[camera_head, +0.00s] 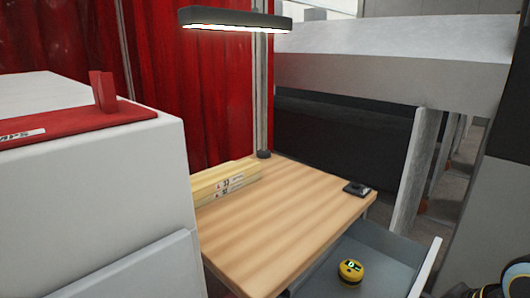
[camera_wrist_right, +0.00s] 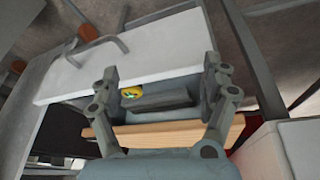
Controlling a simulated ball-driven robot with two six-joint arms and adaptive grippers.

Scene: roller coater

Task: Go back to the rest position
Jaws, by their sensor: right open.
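My right gripper (camera_wrist_right: 162,76) shows in the right wrist view with its two fingers spread wide apart. Nothing is held between them. Beyond the fingers are the open drawer (camera_wrist_right: 175,45), with its pale front and bar handle (camera_wrist_right: 95,48), and a yellow round object (camera_wrist_right: 131,92) inside. In the head view the same drawer (camera_head: 430,268) stands pulled out beside the wooden tabletop (camera_head: 290,215), with the yellow and black round object (camera_head: 351,270) on its floor. My left gripper shows in neither view.
A yellow stack of labelled bars (camera_head: 225,182) lies at the tabletop's back left. A small black device (camera_head: 357,188) sits near its right edge. A lamp (camera_head: 235,20) hangs above. A white cabinet (camera_head: 100,190) fills the left. The tabletop's middle is clear.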

